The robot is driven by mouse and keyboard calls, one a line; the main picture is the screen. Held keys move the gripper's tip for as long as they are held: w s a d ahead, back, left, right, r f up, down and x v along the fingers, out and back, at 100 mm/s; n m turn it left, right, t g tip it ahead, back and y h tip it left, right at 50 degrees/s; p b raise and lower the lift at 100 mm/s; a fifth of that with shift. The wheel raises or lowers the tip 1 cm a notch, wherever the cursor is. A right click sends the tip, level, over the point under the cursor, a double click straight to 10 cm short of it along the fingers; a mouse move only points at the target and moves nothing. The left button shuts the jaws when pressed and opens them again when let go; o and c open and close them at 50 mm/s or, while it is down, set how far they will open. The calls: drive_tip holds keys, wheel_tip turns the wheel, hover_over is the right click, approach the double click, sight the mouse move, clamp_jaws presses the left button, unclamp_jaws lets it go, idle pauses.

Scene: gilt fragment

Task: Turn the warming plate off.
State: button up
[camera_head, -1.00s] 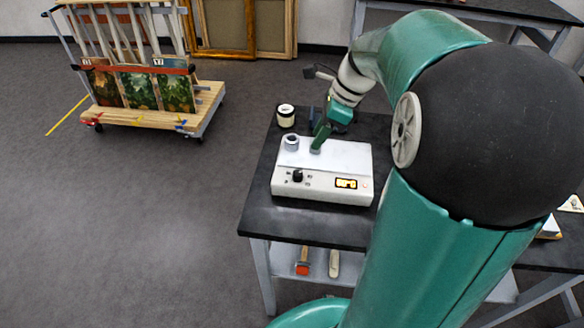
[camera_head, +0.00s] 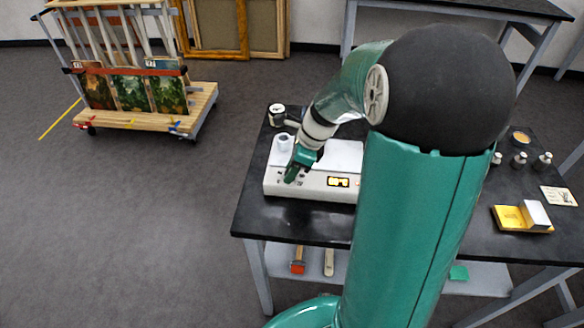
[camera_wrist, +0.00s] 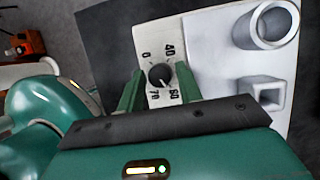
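The warming plate (camera_head: 345,155) is a white box on the black table, with a control panel on its front face. Its small display (camera_head: 338,182) is lit yellow; I cannot read it surely. In the wrist view, the black dial knob (camera_wrist: 160,75) sits among printed numbers, its white mark toward the 60. My green gripper (camera_head: 293,172) is at the left of the panel and hides the knob in the head view. In the wrist view my gripper (camera_wrist: 159,69) is open, one finger on each side of the knob, with narrow gaps showing.
A round metal cup (camera_wrist: 268,24) and a square holder (camera_wrist: 262,92) stand on the plate's top. A jar (camera_head: 276,115) is behind it. The table (camera_head: 290,220) in front is bare.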

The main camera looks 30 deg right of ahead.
drive_tip(key=c, duration=0.7)
